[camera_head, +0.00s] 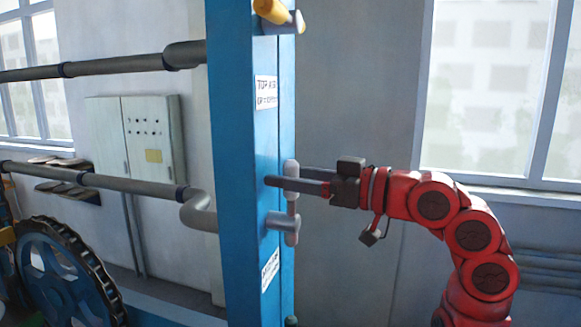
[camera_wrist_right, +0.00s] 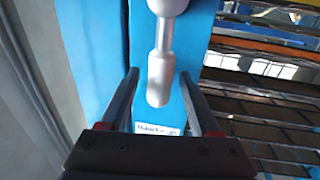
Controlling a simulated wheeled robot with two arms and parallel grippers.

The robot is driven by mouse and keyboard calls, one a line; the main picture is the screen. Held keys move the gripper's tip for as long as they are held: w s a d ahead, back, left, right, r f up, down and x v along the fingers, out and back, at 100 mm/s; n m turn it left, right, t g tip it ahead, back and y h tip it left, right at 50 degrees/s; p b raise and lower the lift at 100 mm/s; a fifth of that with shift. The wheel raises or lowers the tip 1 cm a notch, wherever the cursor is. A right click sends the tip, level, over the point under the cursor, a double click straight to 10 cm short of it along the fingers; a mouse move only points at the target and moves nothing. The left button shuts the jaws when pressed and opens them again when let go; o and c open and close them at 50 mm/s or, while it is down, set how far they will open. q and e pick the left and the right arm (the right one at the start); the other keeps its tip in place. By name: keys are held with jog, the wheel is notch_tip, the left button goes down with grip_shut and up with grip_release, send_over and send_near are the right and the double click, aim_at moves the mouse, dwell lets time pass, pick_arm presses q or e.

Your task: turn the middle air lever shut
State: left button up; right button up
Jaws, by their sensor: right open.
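The middle air lever (camera_head: 291,205) is a pale grey handle on the side of the blue post (camera_head: 233,170), with its pivot (camera_head: 283,222) at the lower end. In the head view the handle stands about upright. My right gripper (camera_head: 285,176) is level with the handle's upper end, with its fingers pointing left. In the right wrist view my right gripper (camera_wrist_right: 159,74) is open, and the lever (camera_wrist_right: 160,82) lies between its two fingers, with gaps on both sides. Whether any finger touches it I cannot tell. My left gripper is out of view.
A yellow-handled lever (camera_head: 272,11) sits higher on the post, above a label reading TOP AIR (camera_head: 266,92). Grey pipes (camera_head: 120,184) run to the post from the left. A wall cabinet (camera_head: 137,140) and a large blue wheel (camera_head: 62,280) stand at the left.

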grip_shut()
dwell(0.4)
dwell(1.1)
